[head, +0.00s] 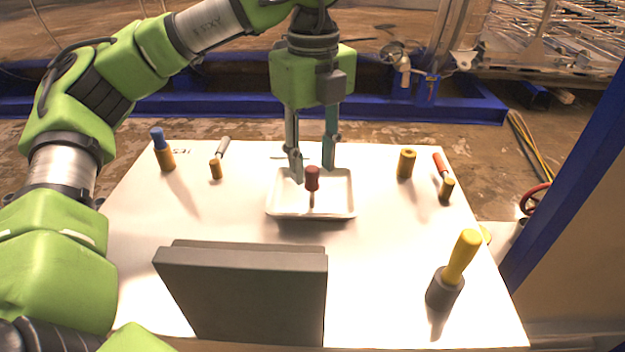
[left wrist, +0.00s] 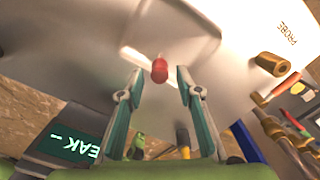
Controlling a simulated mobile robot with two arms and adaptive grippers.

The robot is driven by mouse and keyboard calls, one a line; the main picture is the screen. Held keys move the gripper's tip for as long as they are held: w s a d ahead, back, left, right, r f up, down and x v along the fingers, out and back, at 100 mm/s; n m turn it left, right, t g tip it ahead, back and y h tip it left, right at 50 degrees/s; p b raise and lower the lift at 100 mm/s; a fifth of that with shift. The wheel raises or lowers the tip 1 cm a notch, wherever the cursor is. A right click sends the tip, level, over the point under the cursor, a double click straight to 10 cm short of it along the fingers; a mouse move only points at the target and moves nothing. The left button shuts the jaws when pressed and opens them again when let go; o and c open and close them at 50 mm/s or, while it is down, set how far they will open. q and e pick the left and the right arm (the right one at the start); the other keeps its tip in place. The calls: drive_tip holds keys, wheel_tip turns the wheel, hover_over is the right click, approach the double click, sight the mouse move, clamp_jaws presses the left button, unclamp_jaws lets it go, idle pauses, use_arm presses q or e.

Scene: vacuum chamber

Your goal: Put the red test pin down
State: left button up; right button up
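The red test pin (head: 312,179) has a red head on a thin brownish shaft. It appears upright over the white tray (head: 283,211) in the middle of the table; whether its tip touches the tray floor is unclear. My left gripper (head: 313,171) points down over the tray, its fingers apart on either side of the pin. In the left wrist view, the red head (left wrist: 159,69) lies between the fingertips of the left gripper (left wrist: 159,76), with a visible gap on both sides. My right gripper is not in view.
A dark grey block (head: 245,290) stands at the table's front. A yellow-handled tool (head: 455,270) stands front right. A brass cylinder (head: 405,164) and a red-handled piece (head: 441,166) are back right. A blue-topped pin (head: 162,150) stands back left. White table surface (head: 380,260) is clear between them.

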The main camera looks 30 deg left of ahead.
use_arm(q)
wheel_tip(320, 180, up, 8)
drive_tip(key=shift+f, duration=0.15)
drive_tip(key=shift+d+f, duration=0.1)
idle(0.5)
